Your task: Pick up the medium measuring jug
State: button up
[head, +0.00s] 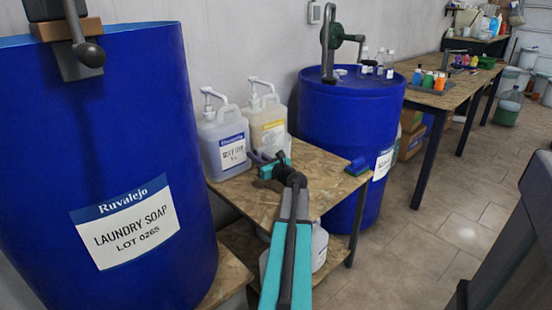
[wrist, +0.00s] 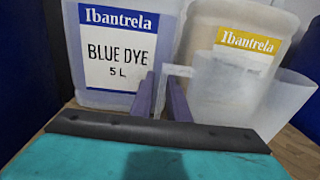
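A translucent measuring jug (wrist: 235,105) stands right of my fingers in the wrist view, in front of the yellow-labelled jug. Its handle (wrist: 178,71) reaches left to my gripper (wrist: 161,82). The two purple fingers stand apart, one on either side of the handle's upright part. I cannot see clear contact between fingers and handle. In the head view my gripper (head: 267,157) is low over the wooden table, in front of the pump bottles; the measuring jug is hard to make out there. Its size relative to other jugs cannot be told.
A blue-dye bottle (head: 225,143) and a yellow-labelled bottle (head: 268,124) stand close behind. A blue laundry-soap drum (head: 130,150) is on the left, another blue drum (head: 350,115) on the right. A blue-green brush (head: 357,167) lies at the table's right (head: 325,187).

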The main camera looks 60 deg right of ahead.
aim_at(247, 143)
jog(key=shift+w+d, duration=0.25)
jog(key=shift+w, duration=0.45)
grip_shut()
jog(key=shift+r, duration=0.35)
jog(key=shift+r+p, duration=0.5)
jog(key=shift+r, duration=0.95)
jog(key=s+d+r+p+v, duration=0.1)
jog(key=d+v, duration=0.2)
jog(key=v, duration=1.2)
jog(key=shift+s+a+r, duration=0.15)
jog(key=shift+s, duration=0.3)
